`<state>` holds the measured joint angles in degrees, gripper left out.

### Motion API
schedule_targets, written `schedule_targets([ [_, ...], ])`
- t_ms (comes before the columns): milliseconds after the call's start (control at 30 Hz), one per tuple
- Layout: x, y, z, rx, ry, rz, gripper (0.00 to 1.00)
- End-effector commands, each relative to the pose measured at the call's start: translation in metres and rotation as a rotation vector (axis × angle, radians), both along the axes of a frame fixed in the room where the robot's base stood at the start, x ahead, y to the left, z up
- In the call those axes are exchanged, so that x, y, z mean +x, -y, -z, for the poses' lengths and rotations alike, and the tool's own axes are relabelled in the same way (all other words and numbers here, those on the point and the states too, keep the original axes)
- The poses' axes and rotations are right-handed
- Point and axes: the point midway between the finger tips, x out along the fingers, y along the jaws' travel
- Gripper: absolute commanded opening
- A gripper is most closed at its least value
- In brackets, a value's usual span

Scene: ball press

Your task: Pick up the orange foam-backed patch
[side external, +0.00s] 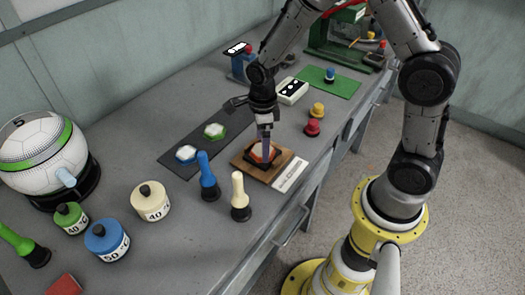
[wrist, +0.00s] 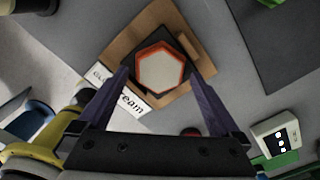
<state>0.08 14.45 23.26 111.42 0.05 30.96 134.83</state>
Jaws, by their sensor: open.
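The orange foam-backed patch (wrist: 159,70) is a hexagon with an orange rim and a pale face. It lies in a dark holder on a brown wooden board (wrist: 119,52). In the side view the patch (side external: 257,156) is partly hidden behind my gripper's fingers. My gripper (side external: 267,150) points down over the board (side external: 278,164). In the wrist view my gripper (wrist: 162,80) is open, with one finger on each side of the patch and nothing held. I cannot tell exactly how far the fingertips are above the board.
A white label card (side external: 290,176) lies at the board's front edge. A cream stamp handle (side external: 240,197) and a blue one (side external: 207,176) stand close by on the left. A dark mat (side external: 183,169) holds green and blue-rimmed hexagons.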

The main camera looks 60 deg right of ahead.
Motion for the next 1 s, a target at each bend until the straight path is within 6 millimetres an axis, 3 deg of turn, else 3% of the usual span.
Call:
schedule_targets([
  [133,-0.0002,-0.0001,0.0124,0.001,-0.001,0.0,1.0],
  [367,0.0001,-0.0001,0.0134,0.001,0.001,0.0,1.0],
  [800,0.0001,-0.0003,0.013,0.001,0.001,-0.001,0.23],
  [1000,0.0003,-0.0003,0.0129,0.001,0.001,0.0,0.21],
])
